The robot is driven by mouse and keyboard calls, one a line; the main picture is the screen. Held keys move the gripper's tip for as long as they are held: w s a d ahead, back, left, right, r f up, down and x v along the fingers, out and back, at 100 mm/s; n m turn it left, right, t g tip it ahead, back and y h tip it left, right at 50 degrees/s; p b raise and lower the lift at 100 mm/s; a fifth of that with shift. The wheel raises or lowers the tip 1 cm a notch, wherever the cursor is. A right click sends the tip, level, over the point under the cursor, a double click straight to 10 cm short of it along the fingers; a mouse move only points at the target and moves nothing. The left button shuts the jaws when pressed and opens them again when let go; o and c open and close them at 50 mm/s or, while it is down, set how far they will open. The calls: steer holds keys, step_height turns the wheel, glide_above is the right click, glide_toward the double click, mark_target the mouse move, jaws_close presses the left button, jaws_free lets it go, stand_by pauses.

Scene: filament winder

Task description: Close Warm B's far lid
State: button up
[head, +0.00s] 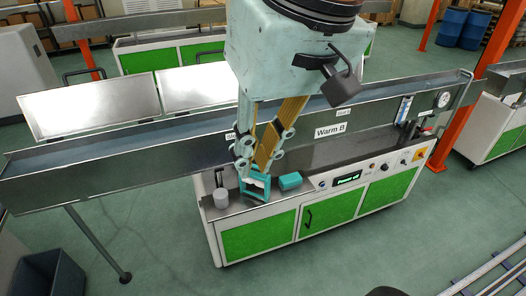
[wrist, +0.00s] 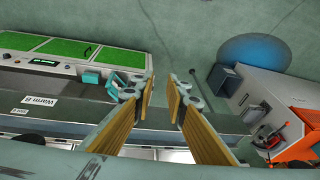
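The Warm B machine (head: 320,215) has a long grey water trough (head: 100,160), with a "Warm B" label (head: 330,131) on its front side. Two flat metal lids, a left one (head: 90,102) and a right one (head: 190,86), stand raised behind the trough, each with a dark handle at its top edge. I cannot tell which is the far lid. My gripper (head: 255,165) points down in front of the trough, and its arm hides the right lid's right end. In the wrist view, my gripper (wrist: 165,82) has its fingers apart with nothing between them.
A teal holder (head: 255,187), a teal block (head: 290,181) and a white cup (head: 221,198) sit on the front ledge below my gripper. An orange post (head: 462,90) stands at the right. Open green floor (head: 150,240) lies in front.

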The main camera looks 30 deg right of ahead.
steer(key=w+a+r+m+y+p, duration=0.25)
steer(key=w+a, duration=0.25)
steer(key=w, duration=0.7)
steer(key=w+a+r+m+g+y+p, duration=0.1)
steer(key=w+a+r+y+p, duration=0.3)
steer(key=w, duration=0.9)
steer(key=w+a+r+m+p, duration=0.15)
steer(key=w+a, duration=0.45)
steer(key=w, duration=0.6)
steer(key=w+a+f+m+t+y+p, duration=0.1)
steer(key=w+a+m+y+p, duration=0.1)
steer(key=w, duration=0.8)
steer(key=w+a+f+m+y+p, duration=0.1)
steer(key=w+m, duration=0.1)
steer(key=w, duration=0.8)
steer(key=m+t+y+p, duration=0.3)
steer(key=m+p, duration=0.1)
glide_toward(83, 72)
steer(key=d+r, duration=0.1)
steer(key=d, duration=0.2)
steer(key=shift+s+r, duration=0.1)
steer(key=shift+s, duration=0.2)
steer(key=shift+a, duration=0.15)
steer(key=shift+f+p+x, duration=0.15)
steer(key=shift+p+x, duration=0.45)
steer(key=shift+x, duration=2.8)
steer(key=shift+f+p+x, duration=0.15)
steer(key=shift+p+x, duration=0.4)
steer(key=shift+x, duration=2.85)
